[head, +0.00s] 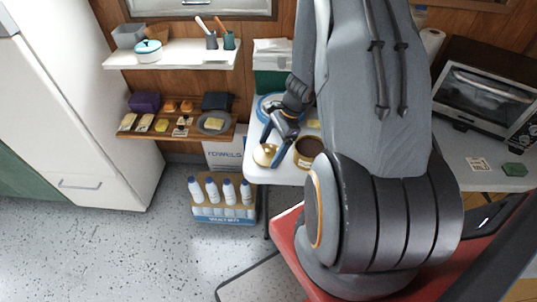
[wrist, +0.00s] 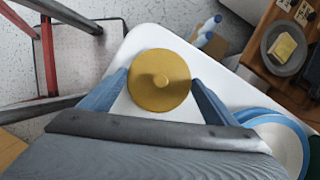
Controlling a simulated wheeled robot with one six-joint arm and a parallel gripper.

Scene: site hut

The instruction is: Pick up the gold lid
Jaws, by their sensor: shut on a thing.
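The gold lid (wrist: 160,88) is round with a small knob at its centre. In the wrist view it sits between the two blue fingers of my gripper (wrist: 160,92), which is shut on it. In the head view the gold lid (head: 265,155) shows at the left corner of the white table (head: 270,177), below my gripper (head: 274,147). I cannot tell whether the lid touches the table top. A brown open pot (head: 309,153) stands on the table to the right of the lid.
A blue-rimmed plate (head: 268,106) lies behind my gripper, partly hidden. A toaster oven (head: 487,98) stands at the right. Bottles in a carton (head: 223,214) stand on the floor left of the table. Wall shelves (head: 173,54) hang at the back left. Open floor lies front left.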

